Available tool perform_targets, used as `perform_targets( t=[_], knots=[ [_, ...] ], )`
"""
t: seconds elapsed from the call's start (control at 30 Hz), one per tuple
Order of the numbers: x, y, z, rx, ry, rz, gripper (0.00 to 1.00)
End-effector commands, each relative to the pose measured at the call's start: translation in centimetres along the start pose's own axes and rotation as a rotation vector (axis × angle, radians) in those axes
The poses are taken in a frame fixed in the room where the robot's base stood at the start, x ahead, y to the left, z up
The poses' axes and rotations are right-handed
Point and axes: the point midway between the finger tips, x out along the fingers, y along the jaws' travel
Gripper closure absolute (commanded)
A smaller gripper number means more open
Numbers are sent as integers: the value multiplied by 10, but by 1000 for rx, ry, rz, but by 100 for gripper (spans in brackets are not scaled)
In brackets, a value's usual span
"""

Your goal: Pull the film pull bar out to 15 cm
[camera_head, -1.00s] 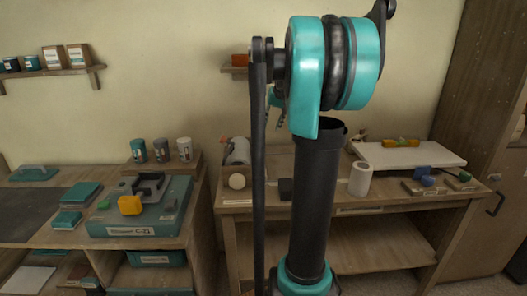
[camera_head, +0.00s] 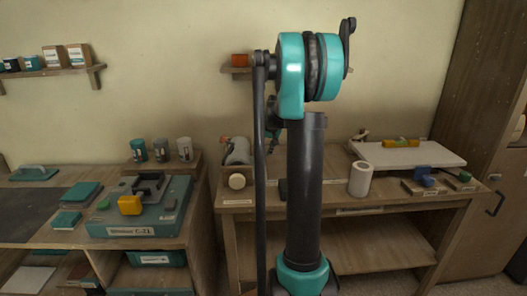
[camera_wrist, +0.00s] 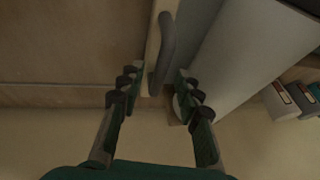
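The dark grey curved bar (camera_wrist: 165,45), which looks like the film pull bar, runs along a pale wooden strip (camera_wrist: 152,30) in the wrist view. A large pale roll (camera_wrist: 250,50) lies to its right. My gripper (camera_wrist: 157,83) is open, with one finger on each side of the bar's lower end. I see a gap on both sides, and cannot tell the depth between fingers and bar. In the head view my gripper (camera_head: 272,125) shows only partly, behind my arm, near the white roll (camera_head: 238,152) on the workbench. The bar is not clearly visible there.
The workbench (camera_head: 400,205) carries a white cylinder (camera_head: 360,179), a pale board (camera_head: 430,155) and small blocks. Several tins (camera_head: 162,150) stand on a riser at left, near a teal case (camera_head: 130,222). A wall shelf (camera_head: 240,70) is above.

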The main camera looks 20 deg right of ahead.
Motion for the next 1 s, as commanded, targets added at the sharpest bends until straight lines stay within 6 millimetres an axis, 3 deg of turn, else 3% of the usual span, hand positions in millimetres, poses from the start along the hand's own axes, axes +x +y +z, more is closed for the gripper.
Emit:
perform_targets(
  t=[0.27,0.57,1.0],
  knots=[
    [2,0,0,0,0,0,66],
    [1,0,0,0,0,0,100],
    [0,7,-1,2,1,1,100]
  ],
)
